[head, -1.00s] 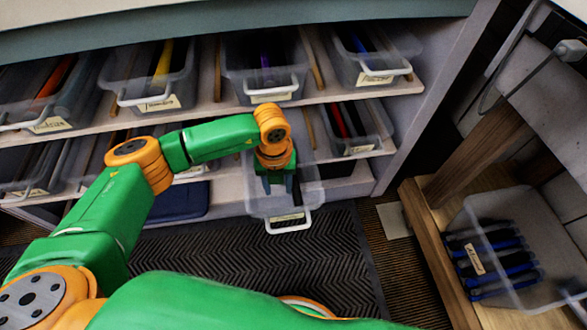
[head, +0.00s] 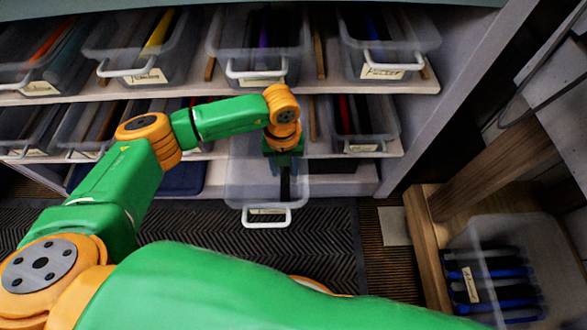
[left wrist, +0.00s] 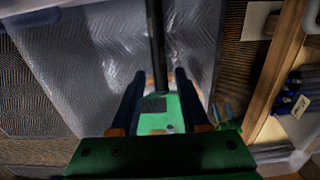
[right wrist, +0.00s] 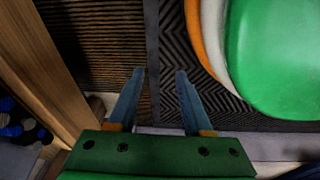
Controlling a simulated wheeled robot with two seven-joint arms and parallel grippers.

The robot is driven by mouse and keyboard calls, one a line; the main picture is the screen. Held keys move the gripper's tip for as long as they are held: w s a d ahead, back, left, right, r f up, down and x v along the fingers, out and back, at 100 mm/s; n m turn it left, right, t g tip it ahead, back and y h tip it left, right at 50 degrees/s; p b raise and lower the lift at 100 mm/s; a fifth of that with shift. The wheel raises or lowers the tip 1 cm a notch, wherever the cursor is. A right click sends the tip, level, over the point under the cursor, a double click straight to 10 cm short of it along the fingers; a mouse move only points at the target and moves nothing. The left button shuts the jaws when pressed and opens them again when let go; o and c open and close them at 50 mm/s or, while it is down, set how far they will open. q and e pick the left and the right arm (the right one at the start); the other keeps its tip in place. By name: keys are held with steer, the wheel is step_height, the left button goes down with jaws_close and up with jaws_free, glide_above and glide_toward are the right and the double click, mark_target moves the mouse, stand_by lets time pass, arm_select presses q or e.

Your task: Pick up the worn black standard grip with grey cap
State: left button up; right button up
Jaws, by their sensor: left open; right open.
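The black grip (head: 285,186) lies lengthwise in a clear bin (head: 240,185) that sticks out from the lower part of the shelf. Its grey cap cannot be made out. My left gripper (head: 284,162) is open above the bin, over the far part of the grip. In the left wrist view the black grip (left wrist: 155,40) runs down between the open fingers of my left gripper (left wrist: 159,76), without visible contact. My right gripper (right wrist: 160,75) is open and empty in the right wrist view, above the floor; it is not in the head view.
Labelled clear bins, one with a yellow grip (head: 158,30), fill the shelves (head: 200,92). At the right, a wooden stand (head: 425,235) holds a clear bin with several blue-and-black grips (head: 490,280).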

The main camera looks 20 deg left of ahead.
mark_target(285, 182)
arm_select(q)
step_height(285, 182, down, 7)
steer(key=shift+a+r+b, duration=0.1)
steer(key=shift+a+b, duration=0.05)
steer(key=shift+b, duration=0.95)
steer(key=shift+r, duration=0.1)
arm_select(e)
steer(key=shift+w+a+f, duration=0.15)
steer(key=shift+w+a, duration=0.8)
steer(key=shift+a, duration=0.05)
arm_select(q)
jaws_close()
steer(key=shift+r, duration=0.15)
